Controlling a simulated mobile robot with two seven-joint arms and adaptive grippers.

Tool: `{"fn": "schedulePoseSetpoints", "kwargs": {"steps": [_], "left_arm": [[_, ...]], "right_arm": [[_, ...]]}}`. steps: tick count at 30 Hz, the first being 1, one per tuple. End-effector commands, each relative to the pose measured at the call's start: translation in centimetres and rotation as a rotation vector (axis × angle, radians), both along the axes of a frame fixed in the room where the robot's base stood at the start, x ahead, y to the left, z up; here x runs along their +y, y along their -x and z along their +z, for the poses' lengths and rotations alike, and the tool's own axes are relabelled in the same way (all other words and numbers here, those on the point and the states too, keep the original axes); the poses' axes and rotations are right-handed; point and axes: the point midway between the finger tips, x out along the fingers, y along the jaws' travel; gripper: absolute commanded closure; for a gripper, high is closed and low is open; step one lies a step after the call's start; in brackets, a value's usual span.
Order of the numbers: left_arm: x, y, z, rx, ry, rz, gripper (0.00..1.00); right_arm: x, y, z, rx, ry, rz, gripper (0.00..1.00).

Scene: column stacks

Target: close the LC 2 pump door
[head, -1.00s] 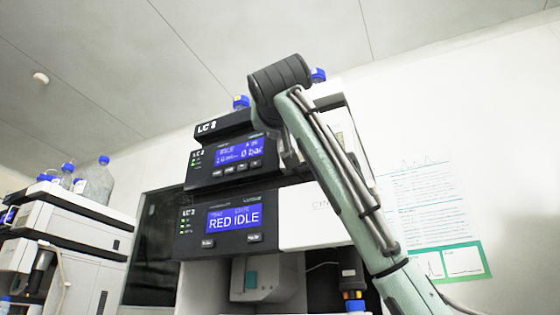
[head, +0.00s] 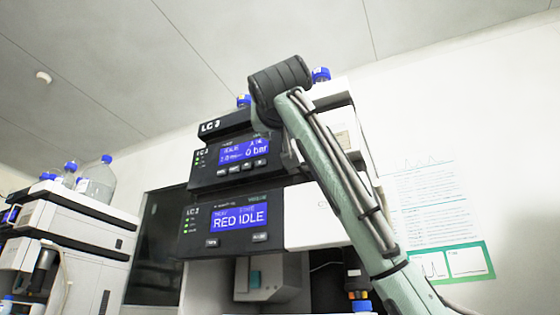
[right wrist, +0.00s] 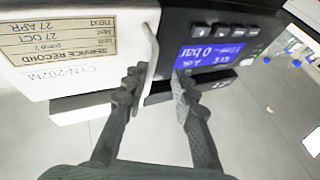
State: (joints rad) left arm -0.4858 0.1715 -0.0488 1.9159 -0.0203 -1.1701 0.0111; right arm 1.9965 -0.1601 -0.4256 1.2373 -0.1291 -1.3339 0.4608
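The pump door (head: 338,122) is the white panel at the right of the upper module, partly behind my right arm. In the right wrist view the door (right wrist: 112,75) bears a service record label reading pump 2. It lies beside the dark display panel (right wrist: 228,45), roughly in line with it; I cannot tell whether it is fully shut. A pale bar handle (right wrist: 151,45) stands at its edge. My right gripper (right wrist: 158,85) is open, its fingers apart at this edge, with the handle close to the left finger. Contact is unclear. My left gripper is not in view.
A lower module (head: 225,228) with a RED IDLE display sits under the upper one (head: 230,165). Blue-capped bottles (head: 320,75) stand on top. Another white instrument (head: 75,225) stands at the left. A poster (head: 430,210) hangs on the right wall.

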Motion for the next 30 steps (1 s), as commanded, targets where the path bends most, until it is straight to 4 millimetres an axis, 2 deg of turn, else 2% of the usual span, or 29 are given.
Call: {"fn": "schedulePoseSetpoints", "kwargs": {"steps": [5,9,14,21,25,30], "left_arm": [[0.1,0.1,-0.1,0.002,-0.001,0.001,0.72],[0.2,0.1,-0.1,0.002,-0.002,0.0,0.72],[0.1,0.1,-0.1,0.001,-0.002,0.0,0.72],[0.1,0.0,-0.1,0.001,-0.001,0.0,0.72],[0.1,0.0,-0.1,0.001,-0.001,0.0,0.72],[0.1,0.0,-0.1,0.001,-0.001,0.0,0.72]], "right_arm": [[-0.1,0.0,0.0,0.0,-0.002,-0.001,0.74],[-0.1,0.8,-0.3,-0.001,-0.002,-0.001,0.74],[-0.1,3.3,-1.3,-0.003,-0.002,0.002,0.74],[0.0,8.0,-3.3,-0.002,-0.002,0.003,0.74],[0.0,9.8,-4.1,-0.001,-0.001,0.001,0.74],[0.0,11.0,-4.6,0.0,-0.001,0.001,0.74]]}}
